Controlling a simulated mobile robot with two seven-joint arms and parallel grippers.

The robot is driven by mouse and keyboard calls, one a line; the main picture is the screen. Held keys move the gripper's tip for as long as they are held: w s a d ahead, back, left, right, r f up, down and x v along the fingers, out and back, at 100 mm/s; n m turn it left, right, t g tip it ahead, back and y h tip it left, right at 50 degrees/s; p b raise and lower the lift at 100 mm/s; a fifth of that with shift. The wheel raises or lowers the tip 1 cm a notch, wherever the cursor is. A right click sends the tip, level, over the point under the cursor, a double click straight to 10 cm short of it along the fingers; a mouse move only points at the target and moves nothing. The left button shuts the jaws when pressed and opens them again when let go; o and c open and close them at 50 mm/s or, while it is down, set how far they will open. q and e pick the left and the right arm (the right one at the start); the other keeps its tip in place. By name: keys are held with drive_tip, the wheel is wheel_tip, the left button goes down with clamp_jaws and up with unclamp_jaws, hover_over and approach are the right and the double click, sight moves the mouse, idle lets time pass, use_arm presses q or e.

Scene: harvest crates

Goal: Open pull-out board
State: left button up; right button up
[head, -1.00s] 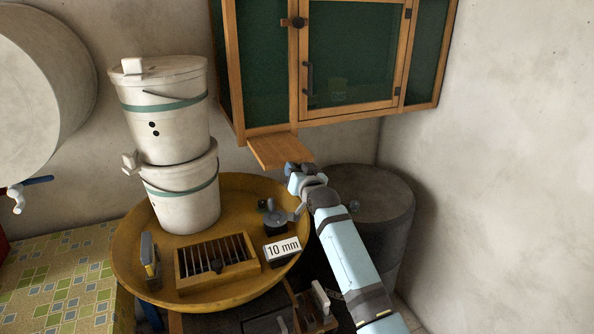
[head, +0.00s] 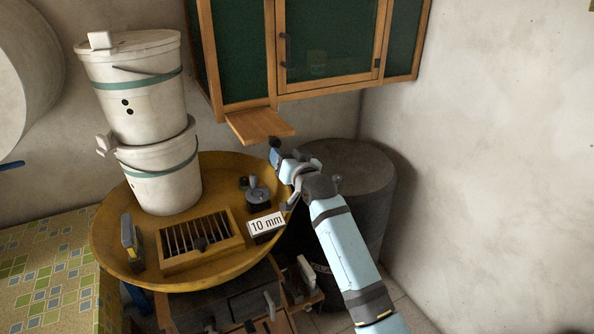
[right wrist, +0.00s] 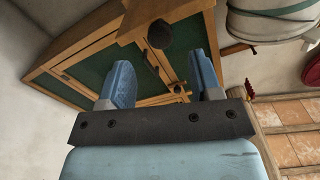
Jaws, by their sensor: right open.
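The pull-out board (head: 258,123) is a flat wooden slab jutting from under the green-panelled wooden cabinet (head: 245,95). In the right wrist view the board (right wrist: 150,14) has a dark round knob (right wrist: 160,35) at its end. My right gripper (head: 277,153) is just in front of and below the board's front edge in the head view. In the right wrist view its two blue fingers (right wrist: 163,66) stand apart with nothing between them. The knob lies beyond the gap, apart from the fingers as far as I can tell. My left gripper is out of view.
Two stacked white buckets (head: 140,95) stand in a yellow round tray (head: 112,235) with a slatted box (head: 200,240) and a "10 mm" block (head: 266,224). A dark drum (head: 350,165) stands behind my right arm. The wall at right is bare.

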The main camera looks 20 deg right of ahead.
drive_tip(key=s, duration=0.7)
drive_tip(key=shift+b, duration=0.45)
drive_tip(key=shift+d, duration=0.1)
drive_tip(key=s+a+f+n+g+y, duration=0.1)
drive_tip(key=s+a+f+n+g, duration=0.1)
drive_tip(key=s+f, duration=0.65)
drive_tip(key=s+a+f+n+g, duration=0.15)
drive_tip(key=s+f, duration=0.35)
drive_tip(key=f, duration=0.6)
drive_tip(key=s+a+f+n+g, duration=0.1)
drive_tip(key=s+a+f, duration=0.1)
drive_tip(key=s+f, duration=0.4)
drive_tip(key=s+a+f+n+g+y+p, duration=0.1)
drive_tip(key=s+f, duration=0.5)
drive_tip(key=s, duration=0.8)
drive_tip(key=shift+s+a+f+g+y+p, duration=0.3)
drive_tip(key=shift+a+g, duration=0.45)
drive_tip(key=shift+a, duration=0.4)
